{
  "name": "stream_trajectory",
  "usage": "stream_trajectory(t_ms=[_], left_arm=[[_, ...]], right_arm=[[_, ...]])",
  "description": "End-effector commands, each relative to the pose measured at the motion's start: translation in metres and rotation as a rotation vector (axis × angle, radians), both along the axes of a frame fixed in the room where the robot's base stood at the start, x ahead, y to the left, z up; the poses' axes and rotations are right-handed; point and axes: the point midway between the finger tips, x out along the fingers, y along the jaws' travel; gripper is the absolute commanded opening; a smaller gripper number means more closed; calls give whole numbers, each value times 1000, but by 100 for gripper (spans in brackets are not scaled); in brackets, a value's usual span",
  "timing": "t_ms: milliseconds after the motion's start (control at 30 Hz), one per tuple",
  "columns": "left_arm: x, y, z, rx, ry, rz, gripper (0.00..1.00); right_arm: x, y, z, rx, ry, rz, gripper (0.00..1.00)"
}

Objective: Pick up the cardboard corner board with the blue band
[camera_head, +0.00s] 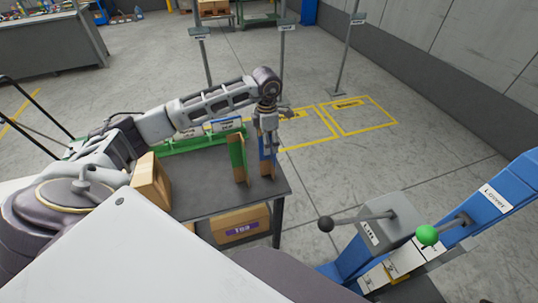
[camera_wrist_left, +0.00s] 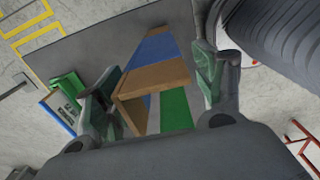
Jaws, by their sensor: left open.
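The cardboard corner board with the blue band (camera_head: 264,165) stands upright near the right edge of the dark table. My left gripper (camera_head: 268,138) is over its upper end, pointing down, and hides part of it. In the left wrist view the blue band (camera_wrist_left: 155,48) shows beyond and between the open fingers (camera_wrist_left: 155,88), with a brown cardboard edge nearer the camera. I cannot tell whether the fingers touch the board. A second corner board with a green band (camera_head: 237,153) stands just to its left. My right gripper is not in view.
The dark table (camera_head: 210,198) carries a cardboard piece (camera_head: 151,183) at left and a green labelled rack (camera_head: 190,142) along its back. A box (camera_head: 240,228) sits below. A lever console (camera_head: 388,225) stands at right. Signposts stand behind.

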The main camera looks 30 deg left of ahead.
Motion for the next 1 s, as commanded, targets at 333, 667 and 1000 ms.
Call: stream_trajectory(t_ms=[333, 667, 1000], left_arm=[[0, 0, 0, 0, 0, -1, 70], [0, 0, 0, 0, 0, 0, 30], [0, 0, 1, 0, -1, 0, 25]], right_arm=[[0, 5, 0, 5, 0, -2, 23], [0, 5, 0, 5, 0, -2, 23], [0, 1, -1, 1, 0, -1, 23]])
